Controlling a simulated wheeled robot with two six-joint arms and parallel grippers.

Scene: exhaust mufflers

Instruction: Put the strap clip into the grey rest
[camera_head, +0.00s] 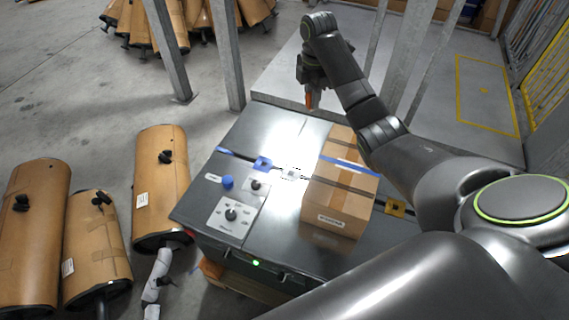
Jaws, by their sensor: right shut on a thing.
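My right gripper (311,92) is raised above the far edge of the dark case, its jaws pointing down. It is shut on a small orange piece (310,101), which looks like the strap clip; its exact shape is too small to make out. A small pale grey square fitting (292,174), apparently the grey rest, lies on the case top just left of the cardboard box. The gripper is well beyond it and apart from it. My left gripper is out of view.
The dark case (262,125) carries a cardboard box (340,198), a blue square fitting (263,164), a yellow one (396,207), a blue knob (227,182) and dial plates. Metal posts (226,60) rise behind.

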